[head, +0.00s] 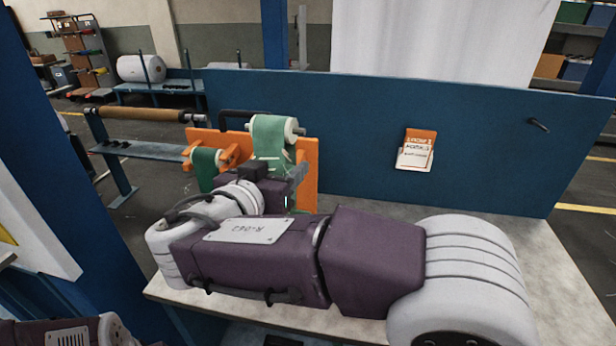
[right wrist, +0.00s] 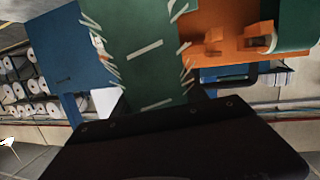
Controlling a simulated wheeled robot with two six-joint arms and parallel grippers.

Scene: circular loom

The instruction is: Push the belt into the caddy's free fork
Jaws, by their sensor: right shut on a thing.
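The orange caddy (head: 307,182) stands upright against the blue panel, with a black handle on top. A small green roll (head: 205,160) sits at its left-hand orange fork (head: 229,155). A larger green belt (head: 268,132) on a white core is in front of the caddy's upper right part. My right gripper (head: 290,178) is shut on this belt, just below its roll. In the right wrist view the green belt (right wrist: 148,50), with white dashes and fringed edges, lies between the fingers, with the orange caddy (right wrist: 235,22) behind it. Whether the core touches a fork is hidden. My left gripper is out of view.
The blue panel (head: 375,105) stands behind the bench and carries an orange-and-white card holder (head: 416,150) and a dark peg (head: 540,125). The grey bench top (head: 485,212) is clear on the right. A brown roller (head: 150,114) stands to the left.

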